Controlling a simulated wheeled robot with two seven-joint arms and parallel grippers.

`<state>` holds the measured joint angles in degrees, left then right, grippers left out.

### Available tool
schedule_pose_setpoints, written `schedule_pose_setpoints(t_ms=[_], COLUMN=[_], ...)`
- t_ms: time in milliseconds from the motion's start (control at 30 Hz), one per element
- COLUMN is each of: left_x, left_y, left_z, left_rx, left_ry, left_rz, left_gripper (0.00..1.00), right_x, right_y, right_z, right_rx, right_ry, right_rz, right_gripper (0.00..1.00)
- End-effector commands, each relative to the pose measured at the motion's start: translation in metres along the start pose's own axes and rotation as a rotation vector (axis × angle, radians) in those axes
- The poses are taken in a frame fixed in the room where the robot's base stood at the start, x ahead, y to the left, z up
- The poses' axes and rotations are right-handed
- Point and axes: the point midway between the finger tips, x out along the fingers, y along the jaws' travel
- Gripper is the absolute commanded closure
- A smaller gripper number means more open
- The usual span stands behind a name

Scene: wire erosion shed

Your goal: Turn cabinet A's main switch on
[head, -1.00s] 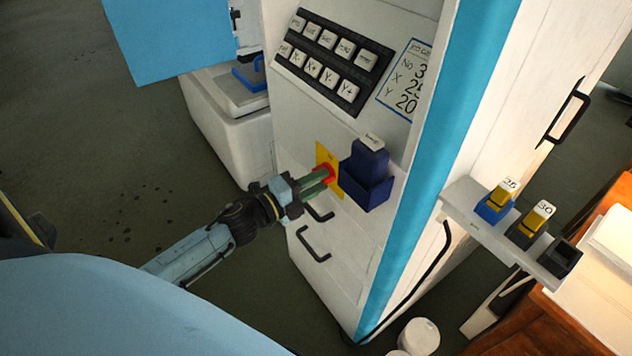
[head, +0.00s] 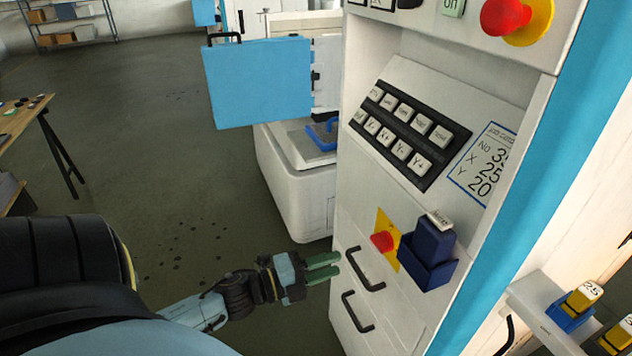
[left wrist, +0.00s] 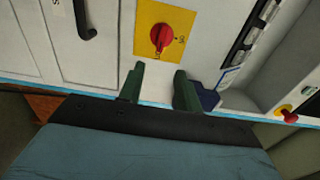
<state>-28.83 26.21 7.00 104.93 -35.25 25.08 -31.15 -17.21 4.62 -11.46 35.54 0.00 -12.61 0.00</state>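The main switch is a red rotary knob (head: 383,242) on a yellow plate (head: 387,222), low on the white cabinet front (head: 362,215). In the left wrist view the knob (left wrist: 161,38) stands just beyond my fingertips, with its grip bar running roughly up and down in the picture. Small marks on the plate are too small to read surely. My left gripper (head: 323,268) is open and empty, its green fingers (left wrist: 158,80) apart and pointing at the cabinet, left of and below the knob, not touching it. My right gripper is not in view.
A dark blue holder (head: 428,262) juts out right of the switch. Black drawer handles (head: 364,270) lie below it. A keypad (head: 410,135) and a red emergency button (head: 503,14) sit above. Open floor (head: 190,190) lies left of the cabinet.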

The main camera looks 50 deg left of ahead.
Motion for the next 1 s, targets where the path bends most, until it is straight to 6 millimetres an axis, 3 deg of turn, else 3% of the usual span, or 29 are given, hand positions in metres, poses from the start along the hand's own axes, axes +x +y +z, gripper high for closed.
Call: schedule_pose_setpoints(t_ms=[100,267,867,933,1000], left_x=[-0.016,-0.025,-0.026,-0.027,-0.029], left_y=[0.001,0.000,0.001,0.008,0.027], left_z=[0.000,0.000,0.000,0.002,0.007], left_rx=[-0.002,-0.001,-0.002,-0.025,-0.085], left_ry=[-0.001,0.001,-0.001,-0.016,-0.057], left_rz=[0.001,0.000,0.000,0.012,0.043], left_gripper=[0.66,0.66,0.66,0.66,0.66], right_x=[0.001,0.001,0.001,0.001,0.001], right_y=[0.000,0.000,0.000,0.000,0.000], right_z=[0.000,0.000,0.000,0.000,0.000], right_rx=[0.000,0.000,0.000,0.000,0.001], right_ry=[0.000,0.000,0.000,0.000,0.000], right_rz=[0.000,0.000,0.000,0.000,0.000], right_gripper=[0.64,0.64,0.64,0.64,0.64])
